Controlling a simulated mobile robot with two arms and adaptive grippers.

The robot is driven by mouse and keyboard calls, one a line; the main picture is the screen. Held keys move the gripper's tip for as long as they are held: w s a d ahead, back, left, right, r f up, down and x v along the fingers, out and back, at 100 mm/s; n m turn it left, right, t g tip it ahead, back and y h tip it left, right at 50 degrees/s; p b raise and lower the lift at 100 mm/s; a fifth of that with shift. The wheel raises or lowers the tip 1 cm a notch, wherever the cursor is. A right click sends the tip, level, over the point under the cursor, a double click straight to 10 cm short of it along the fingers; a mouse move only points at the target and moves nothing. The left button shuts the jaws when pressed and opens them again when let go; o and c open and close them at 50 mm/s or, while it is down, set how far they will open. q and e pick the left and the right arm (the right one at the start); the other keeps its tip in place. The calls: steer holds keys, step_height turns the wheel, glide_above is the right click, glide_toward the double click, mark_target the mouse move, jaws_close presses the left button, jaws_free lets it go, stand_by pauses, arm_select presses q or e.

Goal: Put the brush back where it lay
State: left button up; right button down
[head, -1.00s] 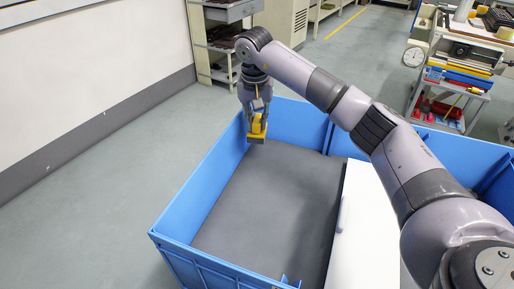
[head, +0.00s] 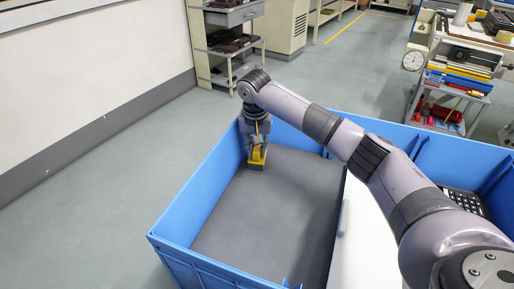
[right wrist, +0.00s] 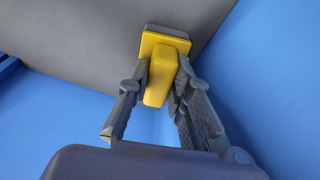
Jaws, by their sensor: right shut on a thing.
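The brush (head: 257,159) has a yellow body and handle with a grey underside. It is at the far left corner of the blue bin, at or just above the dark grey floor (head: 265,215); I cannot tell if it touches. My right gripper (head: 257,148) is shut on the brush's handle from above. In the right wrist view the brush (right wrist: 161,75) sits between the two fingers (right wrist: 158,95), its wide base against the grey floor. My left gripper is not in view.
The blue bin's walls (head: 200,190) stand close to the gripper on the left and far sides. A white panel (head: 368,235) lies right of the grey floor. A dark keyboard (head: 465,201) shows in the right compartment. The grey floor's middle is clear.

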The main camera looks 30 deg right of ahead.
mark_target(256, 151)
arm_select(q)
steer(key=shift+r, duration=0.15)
arm_select(e)
steer(key=c, duration=1.5)
jaws_free()
steer(key=shift+o, duration=0.2)
